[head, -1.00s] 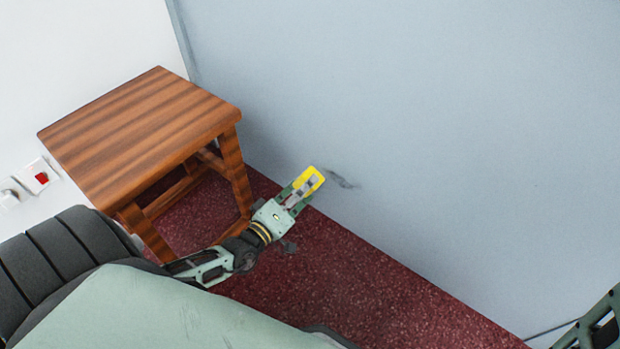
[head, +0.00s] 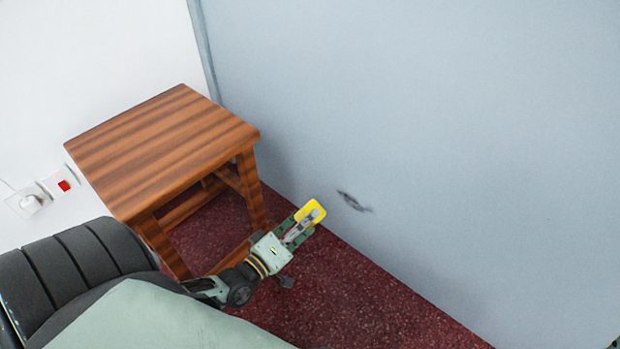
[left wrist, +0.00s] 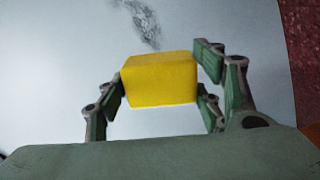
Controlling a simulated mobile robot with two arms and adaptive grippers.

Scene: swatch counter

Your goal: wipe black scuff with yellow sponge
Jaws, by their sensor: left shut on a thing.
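The yellow sponge (head: 313,211) is held between the fingers of my left gripper (head: 302,222), which is shut on it. In the left wrist view the sponge (left wrist: 160,79) sits between the two green finger pairs of my left gripper (left wrist: 165,86). The black scuff (head: 353,201) is a dark smudge low on the blue-grey wall, just right of the sponge in the head view. In the left wrist view the scuff (left wrist: 143,22) shows beyond the sponge's top edge. I cannot tell whether the sponge touches the wall. My right gripper is not in view.
A striped wooden stool (head: 165,140) stands left of my left arm, near the wall corner. Sockets with a plug and a red switch (head: 63,186) are on the white wall. Dark red floor (head: 350,300) lies clear along the blue-grey wall (head: 450,120).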

